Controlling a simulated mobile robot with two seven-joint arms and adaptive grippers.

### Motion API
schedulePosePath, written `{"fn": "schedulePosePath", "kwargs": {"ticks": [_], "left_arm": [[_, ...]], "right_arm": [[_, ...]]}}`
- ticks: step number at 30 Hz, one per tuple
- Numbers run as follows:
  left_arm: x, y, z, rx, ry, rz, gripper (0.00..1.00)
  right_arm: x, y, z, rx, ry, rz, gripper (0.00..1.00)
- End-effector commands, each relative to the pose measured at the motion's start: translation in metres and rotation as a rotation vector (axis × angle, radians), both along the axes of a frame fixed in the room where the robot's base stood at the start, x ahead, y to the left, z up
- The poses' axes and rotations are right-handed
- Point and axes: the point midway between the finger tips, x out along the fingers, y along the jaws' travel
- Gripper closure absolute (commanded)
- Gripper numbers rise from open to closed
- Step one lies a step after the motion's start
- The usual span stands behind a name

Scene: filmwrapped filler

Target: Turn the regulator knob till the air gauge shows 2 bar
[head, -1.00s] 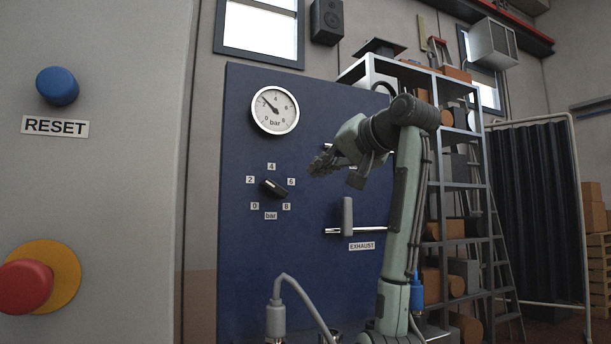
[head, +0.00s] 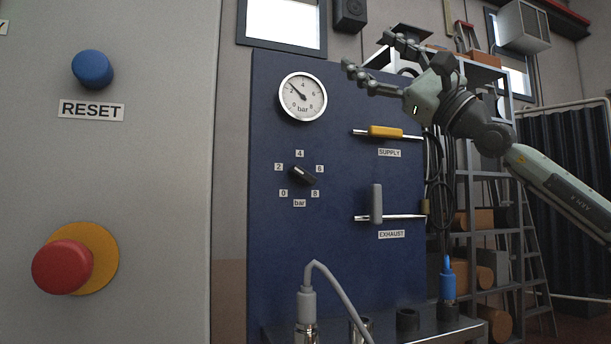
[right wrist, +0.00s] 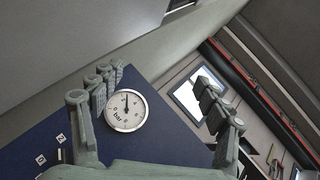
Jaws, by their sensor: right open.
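The round white air gauge (head: 303,97) is at the upper left of the blue panel. Its needle points up and left, near the 2; I cannot read it exactly. The gauge also shows in the right wrist view (right wrist: 125,110), between the spread fingers. The black regulator knob (head: 302,175) sits below the gauge in a ring of labels from 0 to 8. Its pale-marked end points up and left, between the 2 and 4 labels. My right gripper (head: 368,55) is open and empty, up and right of the gauge, apart from the knob. My left gripper is out of view.
A yellow supply handle (head: 385,132) and a grey upright exhaust handle (head: 376,203) stand out right of the knob. At left, a grey cabinet carries a blue reset button (head: 92,69) and a red button (head: 62,267). A grey hose (head: 335,288) rises below the panel.

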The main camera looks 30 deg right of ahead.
Motion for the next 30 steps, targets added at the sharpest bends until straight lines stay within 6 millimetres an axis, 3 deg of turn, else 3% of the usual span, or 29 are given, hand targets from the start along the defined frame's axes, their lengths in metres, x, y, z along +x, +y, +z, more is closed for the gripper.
{"fn": "schedulePosePath", "kwargs": {"ticks": [1,3,6,9,12,15,18,30], "left_arm": [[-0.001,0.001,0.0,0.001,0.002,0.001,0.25],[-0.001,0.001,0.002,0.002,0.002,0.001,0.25],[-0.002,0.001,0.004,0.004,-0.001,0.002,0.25],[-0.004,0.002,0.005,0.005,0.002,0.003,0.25],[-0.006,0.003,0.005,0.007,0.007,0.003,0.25],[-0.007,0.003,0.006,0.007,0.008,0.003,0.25],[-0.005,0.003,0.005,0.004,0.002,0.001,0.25],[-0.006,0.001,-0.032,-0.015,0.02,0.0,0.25]], "right_arm": [[0.044,0.022,-0.039,-0.26,0.122,-0.194,0.25],[0.091,0.031,-0.092,-0.633,0.258,-0.459,0.25],[0.132,0.019,-0.146,-1.095,0.382,-0.766,0.25],[0.15,0.004,-0.17,-1.414,0.44,-0.97,0.25],[0.156,-0.003,-0.176,-1.584,0.458,-1.083,0.25],[0.162,-0.008,-0.176,-1.641,0.464,-1.125,0.25],[0.174,-0.011,-0.176,-1.643,0.468,-1.126,0.25],[0.228,-0.024,-0.176,-1.637,0.464,-1.122,0.25]]}}
